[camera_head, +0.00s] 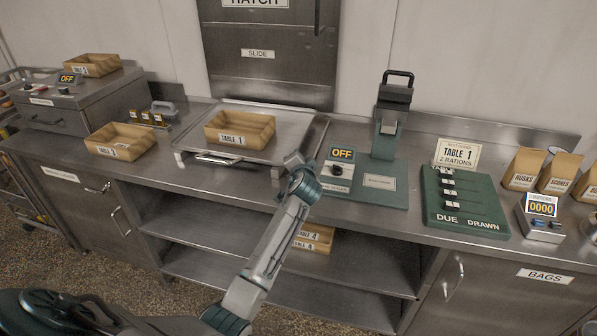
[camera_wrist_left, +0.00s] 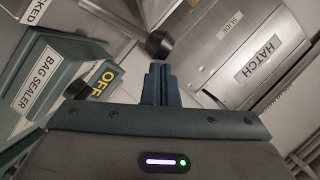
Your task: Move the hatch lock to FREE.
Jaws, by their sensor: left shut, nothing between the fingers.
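The hatch (camera_head: 272,48) is a grey steel panel on the back wall, labelled HATCH and SLIDE. It also shows on the right of the left wrist view (camera_wrist_left: 255,65). In the left wrist view, a rod with a round dark knob (camera_wrist_left: 159,44) lies just beyond my left gripper (camera_wrist_left: 160,72). A sign ending in KED (camera_wrist_left: 33,10) is cut off at upper left. My left gripper is shut and empty; whether it touches the knob cannot be told. My right gripper is not in view.
The bag sealer (camera_head: 390,125) with an OFF display (camera_head: 342,154) stands right of my left arm. A tray (camera_head: 285,122) holding a TABLE 1 box (camera_head: 250,122) is on the counter below the hatch. A green DUE/DRAWN board (camera_head: 470,218) stands further right.

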